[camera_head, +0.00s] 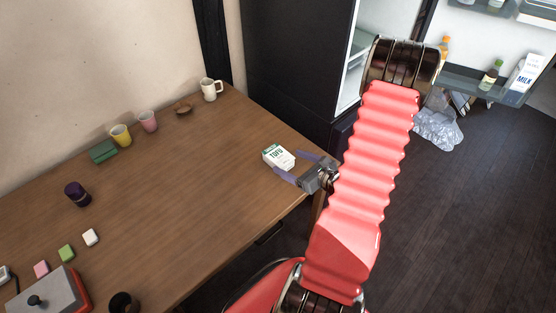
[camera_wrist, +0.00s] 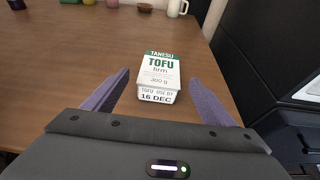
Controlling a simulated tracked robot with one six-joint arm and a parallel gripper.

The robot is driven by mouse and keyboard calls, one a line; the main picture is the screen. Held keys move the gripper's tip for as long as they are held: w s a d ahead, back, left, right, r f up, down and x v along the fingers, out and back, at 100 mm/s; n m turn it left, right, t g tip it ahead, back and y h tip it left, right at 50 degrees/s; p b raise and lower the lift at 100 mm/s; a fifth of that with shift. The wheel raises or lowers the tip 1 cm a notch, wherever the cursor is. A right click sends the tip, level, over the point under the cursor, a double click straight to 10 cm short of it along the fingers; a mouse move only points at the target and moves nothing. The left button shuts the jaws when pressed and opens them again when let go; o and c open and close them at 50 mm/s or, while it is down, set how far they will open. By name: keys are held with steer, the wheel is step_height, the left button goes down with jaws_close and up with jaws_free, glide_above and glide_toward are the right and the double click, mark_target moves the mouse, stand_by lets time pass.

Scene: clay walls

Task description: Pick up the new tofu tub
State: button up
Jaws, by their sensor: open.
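The tofu tub (camera_head: 279,157) is a white box with a green band and the word TOFU. It lies near the right end of the wooden table. In the wrist view the tub (camera_wrist: 160,76) reads "TANESU TOFU firm 300 g", with "16 DEC" on its near side. My gripper (camera_head: 302,167) is at the table's right edge, on the near right side of the tub. Its two purple fingers (camera_wrist: 158,84) are open, one to the left and one to the right of the tub's near part. There is a gap on each side, and nothing is held.
The wooden table (camera_head: 190,190) is clear around the tub. A white mug (camera_head: 211,89), brown bowl (camera_head: 184,108), pink cup (camera_head: 148,121), yellow cup (camera_head: 120,135) and green box (camera_head: 103,151) stand along the back. A dark fridge (camera_head: 290,70) stands beyond the table.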

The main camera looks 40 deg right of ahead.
mark_target(279, 156)
steer(key=shift+x, duration=0.9)
steer(key=shift+w, duration=0.1)
steer(key=shift+x, duration=2.55)
steer(key=shift+r, duration=0.2)
steer(key=c, duration=1.4)
steer(key=shift+r, duration=0.1)
steer(key=shift+c, duration=0.2)
steer(key=shift+r, duration=4.95)
